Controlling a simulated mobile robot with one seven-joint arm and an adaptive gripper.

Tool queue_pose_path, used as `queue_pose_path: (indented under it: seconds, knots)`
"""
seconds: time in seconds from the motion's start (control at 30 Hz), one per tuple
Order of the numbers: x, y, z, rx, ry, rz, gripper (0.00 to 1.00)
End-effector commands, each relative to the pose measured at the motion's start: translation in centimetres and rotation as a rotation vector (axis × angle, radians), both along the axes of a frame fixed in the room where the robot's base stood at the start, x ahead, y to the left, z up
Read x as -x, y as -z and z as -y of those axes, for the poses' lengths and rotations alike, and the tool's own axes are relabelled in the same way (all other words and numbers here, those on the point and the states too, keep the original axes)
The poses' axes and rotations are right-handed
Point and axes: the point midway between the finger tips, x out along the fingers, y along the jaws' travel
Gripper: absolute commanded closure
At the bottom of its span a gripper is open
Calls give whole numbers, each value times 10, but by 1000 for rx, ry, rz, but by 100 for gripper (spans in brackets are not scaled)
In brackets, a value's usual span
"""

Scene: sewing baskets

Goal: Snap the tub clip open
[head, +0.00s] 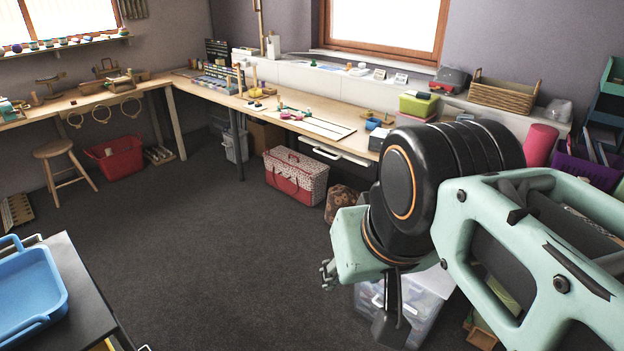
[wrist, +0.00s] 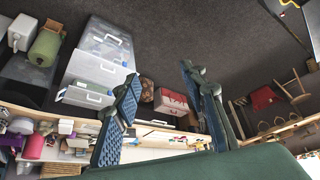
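A clear plastic tub (head: 425,305) stands on the floor, partly hidden behind my arm in the head view. In the wrist view, clear stacked boxes or drawers (wrist: 92,70) with pale handles or clips lie left of my fingers. I cannot tell whether a clip is open. In the head view my gripper (head: 328,275) shows only partly, over the floor, left of the clear tub.
A red-and-patterned box (head: 296,178) and a brown patterned pouf (head: 341,200) sit below the bench (head: 290,118). A blue tray (head: 30,288) is on a dark table at lower left. A stool (head: 60,165) and red bin (head: 117,157) stand farther back. The middle floor is clear.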

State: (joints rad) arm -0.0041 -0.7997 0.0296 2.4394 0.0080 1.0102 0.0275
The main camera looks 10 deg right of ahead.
Motion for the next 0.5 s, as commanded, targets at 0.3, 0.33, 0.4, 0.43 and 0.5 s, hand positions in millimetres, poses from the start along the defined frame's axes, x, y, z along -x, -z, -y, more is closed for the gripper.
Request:
queue_pose_path:
  seconds: [0.3,0.33,0.4,0.43,0.5]
  knots:
    - [15,-33,0,0,0,2,61]
    - [17,-36,0,0,0,2,61]
    - [20,-42,0,0,0,3,61]
    - [21,-44,0,0,0,3,61]
    - [24,-48,0,0,0,2,61]
